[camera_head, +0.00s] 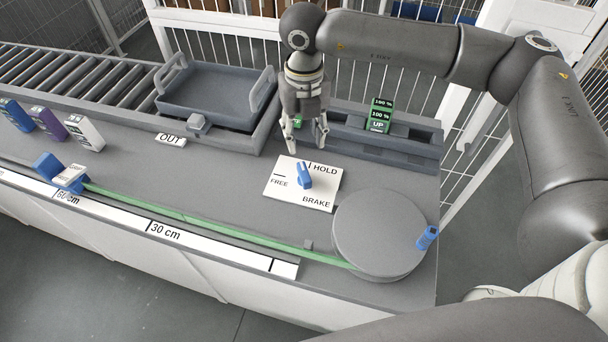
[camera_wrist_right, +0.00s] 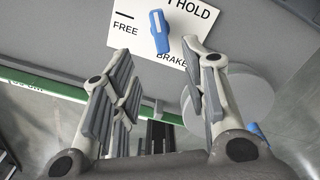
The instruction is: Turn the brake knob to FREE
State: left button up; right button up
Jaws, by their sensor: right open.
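The brake knob (camera_head: 304,176) is a small blue lever on a white plate (camera_head: 325,186) lettered HOLD, FREE and BRAKE. Its long axis runs roughly toward the HOLD mark, leaning slightly left, and not toward the FREE mark at the left. My right gripper (camera_head: 306,147) points down, open and empty, at the plate's far edge, apart from the knob. In the right wrist view the knob (camera_wrist_right: 159,32) shows beyond the gap between the open fingertips (camera_wrist_right: 157,58). My left gripper is not in view.
A round grey disc (camera_head: 378,235) stands right of the plate, with a blue handle (camera_head: 428,237) on its rim. A green band (camera_head: 215,226) runs left along a scale to a blue-and-white slider (camera_head: 70,178). A grey tray (camera_head: 215,95) lies behind, left of my right gripper.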

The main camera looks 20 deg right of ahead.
aim_at(304, 172)
notch_tip(304, 172, down, 3)
jog(key=shift+r, duration=0.1)
notch_tip(304, 172, down, 8)
jog(key=shift+f+p, duration=0.25)
jog(key=shift+p, duration=0.7)
jog(key=shift+f, duration=0.5)
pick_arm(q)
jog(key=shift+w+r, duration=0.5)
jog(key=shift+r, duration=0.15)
pick_arm(e)
grip_shut()
